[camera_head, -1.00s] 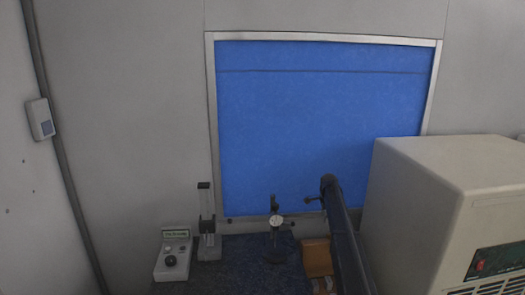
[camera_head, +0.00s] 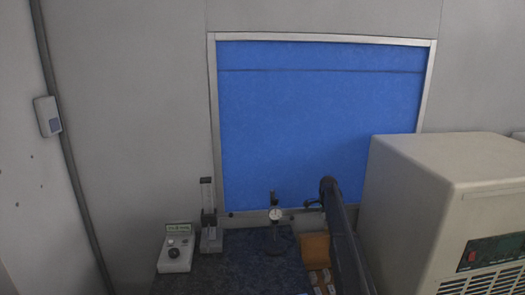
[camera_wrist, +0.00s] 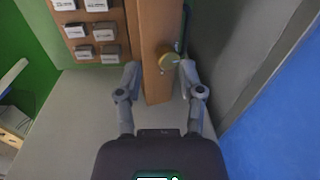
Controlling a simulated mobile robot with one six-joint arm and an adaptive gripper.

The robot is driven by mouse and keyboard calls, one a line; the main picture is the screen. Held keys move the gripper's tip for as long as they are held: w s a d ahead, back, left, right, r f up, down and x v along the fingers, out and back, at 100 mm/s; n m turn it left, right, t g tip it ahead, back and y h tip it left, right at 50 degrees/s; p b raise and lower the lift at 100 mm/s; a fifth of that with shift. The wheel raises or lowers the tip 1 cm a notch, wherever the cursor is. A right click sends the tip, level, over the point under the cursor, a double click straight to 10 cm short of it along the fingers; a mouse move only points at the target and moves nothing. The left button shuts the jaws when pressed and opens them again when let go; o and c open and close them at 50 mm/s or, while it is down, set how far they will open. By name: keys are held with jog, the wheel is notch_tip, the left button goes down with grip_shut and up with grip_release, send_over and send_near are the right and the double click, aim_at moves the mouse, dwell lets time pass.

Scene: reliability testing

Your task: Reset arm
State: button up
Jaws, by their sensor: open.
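My arm shows as a dark link (camera_head: 345,240) in the head view, rising in front of the bench's right side. My gripper is not seen in the head view. In the wrist view my gripper (camera_wrist: 159,70) has its two grey fingers spread apart, with nothing held between them. Beyond the fingers is an upright wooden board (camera_wrist: 157,35) with a round brass-coloured piece (camera_wrist: 168,62) on it. I cannot tell whether a finger touches it.
A dark bench (camera_head: 225,270) bears a dial gauge on a stand (camera_head: 274,215), a small column device (camera_head: 209,225) and a white meter box (camera_head: 176,250). An orange-brown box (camera_head: 316,250) is beside my arm. A large beige machine (camera_head: 420,190) stands right. A blue panel (camera_head: 315,120) is behind.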

jog(key=s+a+n, duration=0.4)
jog(key=s+n, duration=0.1)
jog(key=s, duration=1.1)
jog(key=s+a+n, duration=0.3)
jog(key=s+n, duration=0.3)
jog(key=s, duration=0.9)
jog(key=s+a+n, duration=0.4)
jog(key=s+n, duration=0.1)
jog(key=s, duration=1.1)
notch_tip(320, 180, down, 19)
jog(key=s+b, duration=0.2)
jog(key=b, duration=1.7)
jog(key=shift+s+g, duration=0.3)
jog(key=shift+g, duration=0.1)
